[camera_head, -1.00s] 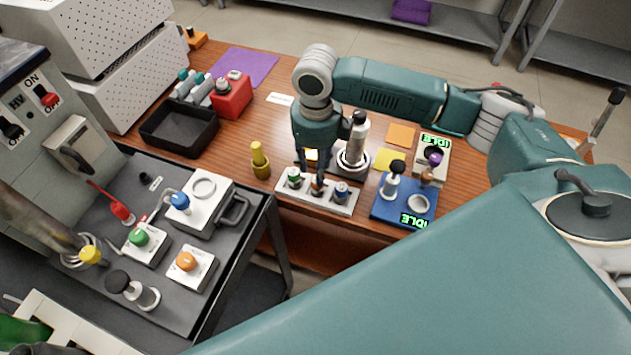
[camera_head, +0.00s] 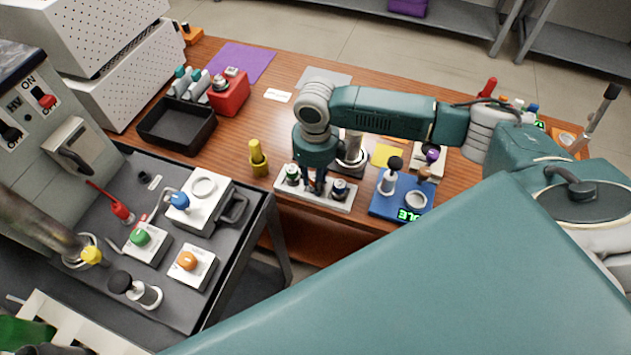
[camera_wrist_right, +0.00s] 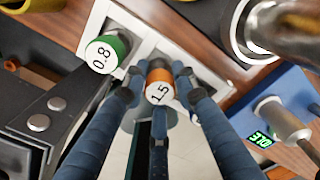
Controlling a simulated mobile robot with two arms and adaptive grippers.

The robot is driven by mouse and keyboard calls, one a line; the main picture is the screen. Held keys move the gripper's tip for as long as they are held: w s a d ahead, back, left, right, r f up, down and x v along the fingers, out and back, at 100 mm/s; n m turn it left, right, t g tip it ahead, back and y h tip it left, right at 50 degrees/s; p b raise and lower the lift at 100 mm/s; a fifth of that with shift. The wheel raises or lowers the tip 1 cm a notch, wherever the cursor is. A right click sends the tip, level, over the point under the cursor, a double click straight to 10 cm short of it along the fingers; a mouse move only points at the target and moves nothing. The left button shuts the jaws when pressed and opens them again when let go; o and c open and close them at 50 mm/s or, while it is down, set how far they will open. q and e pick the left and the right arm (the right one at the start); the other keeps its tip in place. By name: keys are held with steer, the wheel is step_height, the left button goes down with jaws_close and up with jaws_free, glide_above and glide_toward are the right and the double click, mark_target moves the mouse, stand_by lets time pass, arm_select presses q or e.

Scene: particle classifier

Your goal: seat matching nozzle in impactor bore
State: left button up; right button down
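A white nozzle rack (camera_head: 340,203) stands at the table's front edge. It holds a green nozzle (camera_head: 292,174), an orange nozzle and a blue nozzle (camera_head: 340,188). In the right wrist view the green one (camera_wrist_right: 104,55) reads 0.8 and the orange one (camera_wrist_right: 160,88) reads 1.5. My right gripper (camera_head: 317,188) is low over the rack's middle, its fingers (camera_wrist_right: 157,75) around the orange nozzle with small gaps visible. A silver cylinder in a round metal base (camera_head: 352,160), apparently the impactor, stands just behind the rack, partly hidden by my arm. My left gripper is not seen.
A blue pad (camera_head: 404,210) with a black-knobbed plunger (camera_head: 390,178) and a ring is right of the rack. A yellow bottle (camera_head: 258,160) stands left. A black tray (camera_head: 178,128) and red box (camera_head: 229,95) are farther left. A dark cart (camera_head: 200,290) adjoins the front-left.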

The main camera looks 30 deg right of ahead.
steer(key=shift+w+r, duration=0.1)
steer(key=shift+r, duration=0.2)
step_height(320, 180, up, 20)
steer(key=f+b, duration=0.1)
steer(key=w+a+r+p, duration=0.1)
steer(key=a+r, duration=0.7)
steer(key=a, duration=0.5)
steer(key=w+a+r+p, duration=0.1)
steer(key=w+a+r, duration=0.1)
steer(key=a+r, duration=0.75)
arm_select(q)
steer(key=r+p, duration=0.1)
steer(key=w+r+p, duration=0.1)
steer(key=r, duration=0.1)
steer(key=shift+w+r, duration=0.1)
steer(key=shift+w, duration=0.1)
arm_select(e)
steer(key=a+f, duration=0.1)
steer(key=f, duration=1.3)
steer(key=a+f, duration=0.1)
steer(key=f, duration=0.6)
steer(key=shift+a+f, duration=0.15)
steer(key=shift+a, duration=0.15)
steer(key=c, duration=1.4)
jaws_free()
steer(key=shift+f, duration=0.15)
